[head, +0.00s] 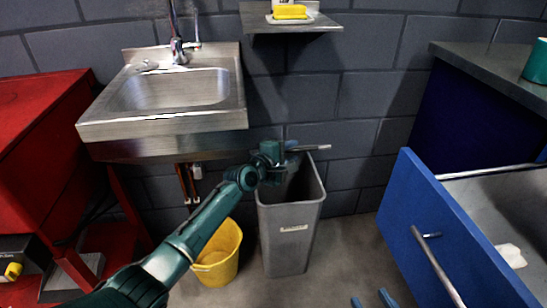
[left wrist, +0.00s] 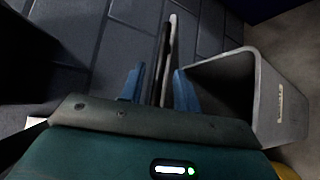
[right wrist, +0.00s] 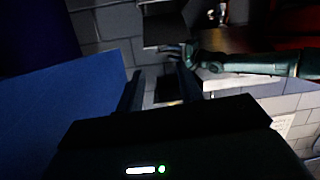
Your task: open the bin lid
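The tall grey bin (head: 290,228) stands on the floor against the wall, and its dark inside shows from above. Its lid (head: 314,148) shows nearly edge-on as a thin strip at the back of the rim, raised off the opening. My left gripper (head: 288,146) is at the lid's left end. In the left wrist view the blue fingers (left wrist: 157,85) are apart, with the thin lid (left wrist: 169,50) between them and a gap on one side; the bin (left wrist: 262,98) is to the right. My right gripper (head: 372,300) is open and empty, low at the picture's bottom edge.
A steel sink (head: 180,90) is left of the bin, with a yellow bucket (head: 218,258) on the floor below. A pulled-out blue drawer (head: 440,235) stands at the right. A wall shelf (head: 270,22) holds a yellow sponge (head: 290,11). Red cabinet (head: 40,130) at left.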

